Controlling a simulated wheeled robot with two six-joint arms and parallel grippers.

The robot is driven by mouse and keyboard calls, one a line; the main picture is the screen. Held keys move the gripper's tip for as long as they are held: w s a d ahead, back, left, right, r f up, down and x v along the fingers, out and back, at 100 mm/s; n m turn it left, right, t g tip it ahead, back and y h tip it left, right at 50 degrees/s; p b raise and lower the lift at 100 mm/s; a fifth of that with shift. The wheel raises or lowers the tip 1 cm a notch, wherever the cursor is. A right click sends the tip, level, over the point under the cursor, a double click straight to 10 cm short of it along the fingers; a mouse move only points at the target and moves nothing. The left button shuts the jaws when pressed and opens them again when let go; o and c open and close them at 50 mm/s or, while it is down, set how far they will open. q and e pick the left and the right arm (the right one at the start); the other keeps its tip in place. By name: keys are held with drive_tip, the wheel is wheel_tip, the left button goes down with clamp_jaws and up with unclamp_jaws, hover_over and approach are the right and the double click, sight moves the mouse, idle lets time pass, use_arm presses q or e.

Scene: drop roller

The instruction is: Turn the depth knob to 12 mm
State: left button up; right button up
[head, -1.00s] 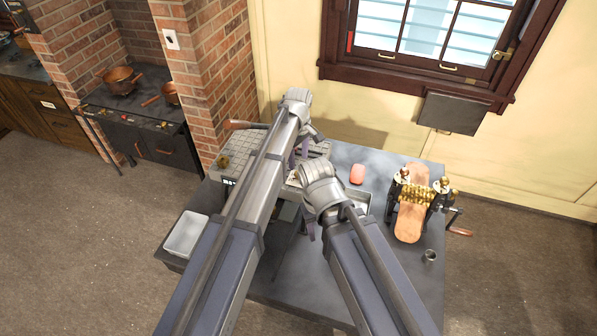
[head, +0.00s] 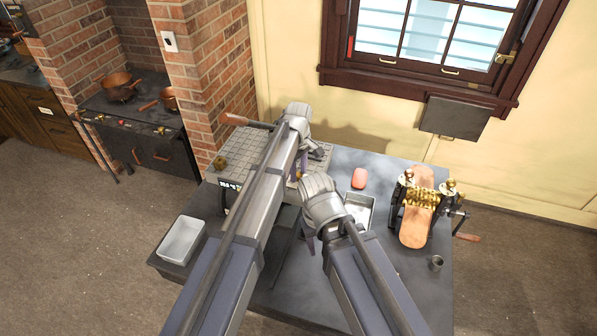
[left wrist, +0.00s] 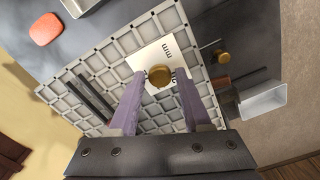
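A brass knob (left wrist: 159,76) stands at the edge of a white card (left wrist: 158,60) marked "mm" on the grey gridded machine top (left wrist: 112,62). In the left wrist view, my left gripper (left wrist: 160,80) is open with its two purple fingers on either side of this knob. A narrow gap seems to show beside it; contact cannot be told. No pointer reading is legible. In the head view, my left gripper (head: 299,166) is over the right part of the gridded top. My right gripper (head: 308,238) hangs over the table, its finger opening hidden.
A second brass knob (head: 219,163) is at the machine's left end. A white tray (head: 164,246) lies at the table's left. A pink block (head: 359,178), a metal tray (head: 369,205), a brass roller device (head: 420,199) and a small cup (head: 436,262) are to the right.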

use_arm(q)
clamp_jaws()
drive_tip(key=shift+m, duration=0.3)
drive_tip(key=m, duration=0.7)
drive_tip(key=shift+m, duration=0.4)
drive_tip(key=m, duration=0.3)
drive_tip(key=shift+m, duration=0.3)
drive_tip(key=m, duration=0.3)
drive_tip(key=shift+m, duration=0.3)
drive_tip(key=m, duration=0.6)
drive_tip(key=shift+m, duration=0.3)
